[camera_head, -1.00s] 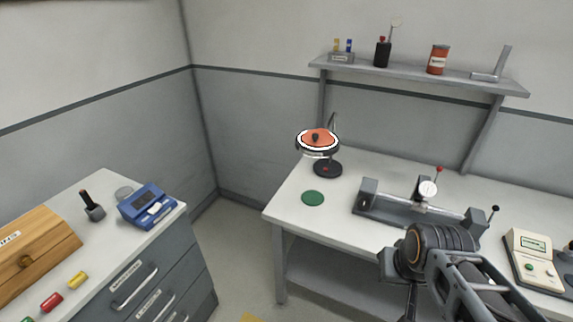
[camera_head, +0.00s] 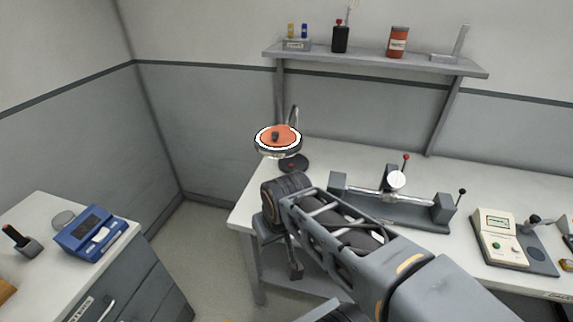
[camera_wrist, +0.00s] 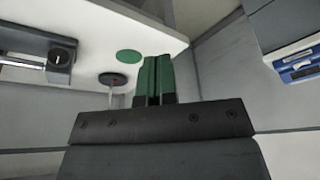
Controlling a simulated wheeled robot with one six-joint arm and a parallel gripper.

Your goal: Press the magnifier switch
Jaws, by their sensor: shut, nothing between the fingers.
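The magnifier (camera_head: 278,139) stands at the left back corner of the white workbench (camera_head: 243,205) in the head view, with a round orange-topped head on a bent stem. Its round black base (camera_head: 294,164) has a small red spot, the switch (camera_head: 291,165). The base also shows in the wrist view (camera_wrist: 113,79), where the scene appears turned over. My gripper (camera_wrist: 158,60) is shut and empty, its green fingers together. It is apart from the magnifier; in the head view my arm reaches in front of the bench's left end.
A grey fixture with a dial (camera_head: 390,205) and a cream meter box (camera_head: 498,238) stand farther right. A shelf (camera_head: 370,62) hangs above. A drawer cabinet with a blue device (camera_head: 90,233) stands left, across a floor gap.

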